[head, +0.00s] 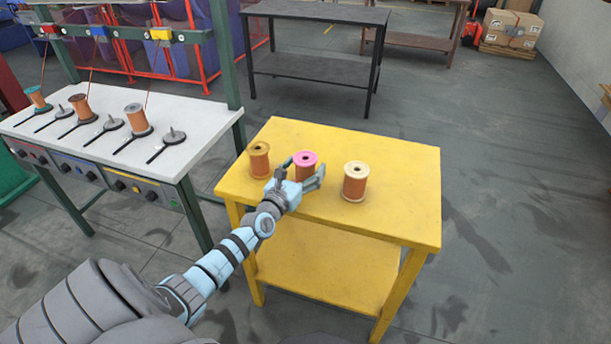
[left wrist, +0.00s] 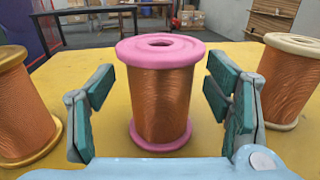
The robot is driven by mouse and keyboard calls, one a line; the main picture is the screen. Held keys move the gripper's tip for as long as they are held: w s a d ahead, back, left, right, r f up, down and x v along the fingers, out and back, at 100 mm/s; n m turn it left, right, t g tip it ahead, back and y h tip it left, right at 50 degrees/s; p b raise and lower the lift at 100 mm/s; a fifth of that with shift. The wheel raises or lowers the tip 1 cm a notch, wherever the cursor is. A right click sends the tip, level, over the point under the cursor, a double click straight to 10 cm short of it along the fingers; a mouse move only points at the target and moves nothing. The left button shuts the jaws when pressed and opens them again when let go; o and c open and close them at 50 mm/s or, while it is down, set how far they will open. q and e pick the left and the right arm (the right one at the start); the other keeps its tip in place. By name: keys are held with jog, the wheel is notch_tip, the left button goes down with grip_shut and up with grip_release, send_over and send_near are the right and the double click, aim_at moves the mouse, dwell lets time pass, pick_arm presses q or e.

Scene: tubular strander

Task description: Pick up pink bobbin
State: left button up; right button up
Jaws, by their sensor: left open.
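The pink bobbin (head: 306,160) stands upright on the yellow table (head: 390,215), in the middle of a row of three. It has pink flanges and copper-coloured wire. In the left wrist view the pink bobbin (left wrist: 160,95) stands between the open fingers, with a gap on both sides. My left gripper (head: 301,176) is open and empty just in front of it, its fingers level with the bobbin's sides. In the head view the gripper hides the bobbin's lower part. My right gripper is not in view.
A brown-topped bobbin (head: 259,160) stands left of the pink one, and a cream-topped bobbin (head: 355,181) stands to its right. A white bench (head: 165,110) with several spindles and bobbins is at the left. The yellow table's right side is clear.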

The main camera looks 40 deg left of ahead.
pick_arm(q)
jog(key=shift+w+a+f, duration=0.1)
jog(key=shift+w, duration=0.4)
jog(key=shift+s, duration=0.1)
jog(key=c, duration=1.6)
grip_shut()
jog(key=shift+r, duration=0.2)
